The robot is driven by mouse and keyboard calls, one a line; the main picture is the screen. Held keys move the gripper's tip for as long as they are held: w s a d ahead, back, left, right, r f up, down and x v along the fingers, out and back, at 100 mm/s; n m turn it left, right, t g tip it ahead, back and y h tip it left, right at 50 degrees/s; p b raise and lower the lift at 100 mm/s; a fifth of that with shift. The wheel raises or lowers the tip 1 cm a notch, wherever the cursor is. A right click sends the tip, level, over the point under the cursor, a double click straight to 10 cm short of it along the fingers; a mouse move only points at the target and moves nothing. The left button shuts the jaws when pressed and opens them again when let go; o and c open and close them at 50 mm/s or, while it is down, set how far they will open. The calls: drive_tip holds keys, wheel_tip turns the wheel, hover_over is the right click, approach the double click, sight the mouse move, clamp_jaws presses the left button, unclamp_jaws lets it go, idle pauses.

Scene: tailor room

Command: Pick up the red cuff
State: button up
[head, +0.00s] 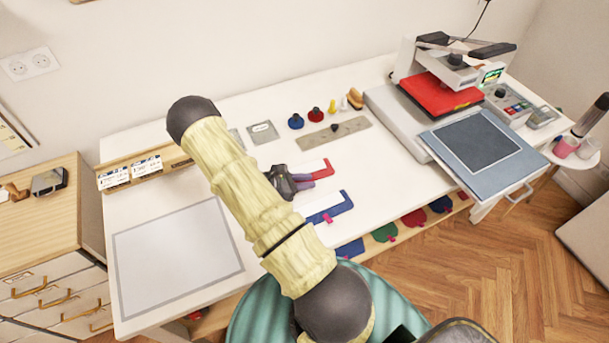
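The red cuff (327,167) is a flat, L-shaped red piece with a white inner area. It lies on the white table right of the middle in the head view. My gripper (302,183) is dark and low over the table, at the left end of the red cuff, and hides part of it. The fingertips are small and dark here. I cannot tell whether they touch the cuff or how far apart they are.
A similar blue piece (345,206) lies just in front. Behind are a grey metal strip (345,131) and several small coloured knobs. A heat press (440,90) stands at the right. A grey mat (175,255) covers the left; wooden drawers (45,235) stand beside the table.

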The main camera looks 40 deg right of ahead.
clamp_jaws()
drive_tip(key=shift+r, duration=0.1)
wheel_tip(320, 180, up, 10)
drive_tip(key=b, duration=0.2)
idle(0.4)
idle(0.4)
